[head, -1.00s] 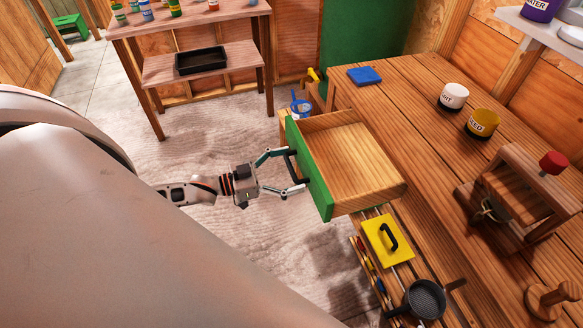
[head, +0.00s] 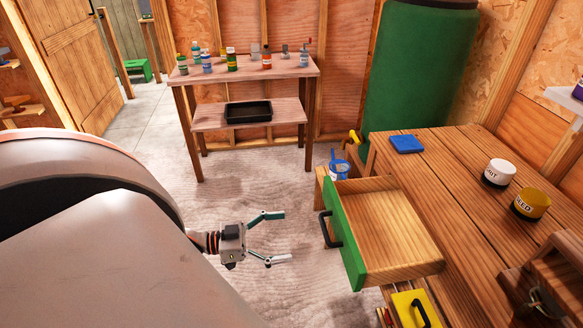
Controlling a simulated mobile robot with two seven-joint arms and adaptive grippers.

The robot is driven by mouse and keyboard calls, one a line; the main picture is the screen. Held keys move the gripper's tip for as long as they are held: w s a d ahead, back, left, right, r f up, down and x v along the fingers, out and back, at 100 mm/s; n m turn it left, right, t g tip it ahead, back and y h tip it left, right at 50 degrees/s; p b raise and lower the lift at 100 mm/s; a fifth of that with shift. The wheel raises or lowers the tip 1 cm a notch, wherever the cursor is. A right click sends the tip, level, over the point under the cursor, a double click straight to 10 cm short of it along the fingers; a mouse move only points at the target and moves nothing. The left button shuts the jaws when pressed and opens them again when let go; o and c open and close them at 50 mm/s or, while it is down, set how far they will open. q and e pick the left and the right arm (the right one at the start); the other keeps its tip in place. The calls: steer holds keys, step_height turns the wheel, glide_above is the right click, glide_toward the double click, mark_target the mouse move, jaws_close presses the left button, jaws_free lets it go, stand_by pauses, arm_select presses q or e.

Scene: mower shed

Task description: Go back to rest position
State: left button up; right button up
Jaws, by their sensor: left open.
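My left gripper (head: 277,238) is open and empty in the head view, at the lower middle. It is apart from the black handle (head: 330,229) of the green-fronted drawer (head: 343,238), with clear floor between them. The wooden drawer is pulled out from the workbench and its inside looks empty. My right gripper does not show.
The workbench (head: 452,190) on the right holds a blue block (head: 406,144), a white jar (head: 499,173) and a yellow jar (head: 530,204). A yellow box with a handle (head: 416,309) is below the drawer. A side table (head: 245,74) with bottles stands behind open floor.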

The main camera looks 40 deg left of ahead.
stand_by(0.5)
arm_select(q)
steer(key=s+d+f+n+g+y, duration=0.1)
steer(key=s+d+f+y, duration=0.2)
steer(key=d+f, duration=0.3)
steer(key=s+d+f+n+g+y, duration=0.2)
steer(key=d+f+y, duration=0.3)
steer(key=d, duration=0.8)
steer(key=shift+s+d+f+g, duration=0.2)
steer(key=shift+s+f+g, duration=0.1)
steer(key=shift+s+f, duration=0.6)
